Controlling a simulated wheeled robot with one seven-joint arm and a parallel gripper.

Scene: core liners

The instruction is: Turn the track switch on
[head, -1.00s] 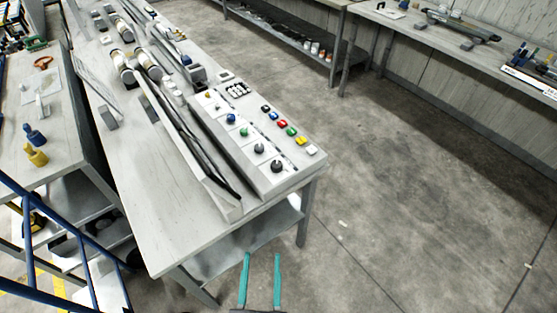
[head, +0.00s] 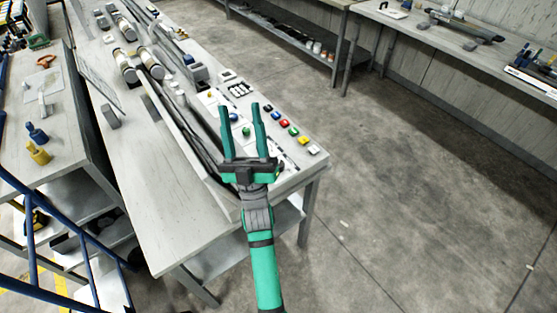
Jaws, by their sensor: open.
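A white control panel (head: 308,163) lies along the right edge of the long workbench. It carries a row of coloured push buttons, among them a red one (head: 282,124) and a yellow one (head: 314,150), and a second row of knobs, among them a blue one (head: 233,117) and a green one (head: 246,131). I cannot tell which control is the track switch. My gripper (head: 239,108) is over the panel, its two teal fingers pointing away and spread apart with nothing between them. The gripper and wrist hide the black knobs at the panel's near end.
Dark rails and cylindrical core pieces (head: 151,62) run along the workbench (head: 160,205) left of the panel. A side table (head: 75,120) with blue and yellow items stands at left, near a blue railing (head: 60,225). The floor at right is clear.

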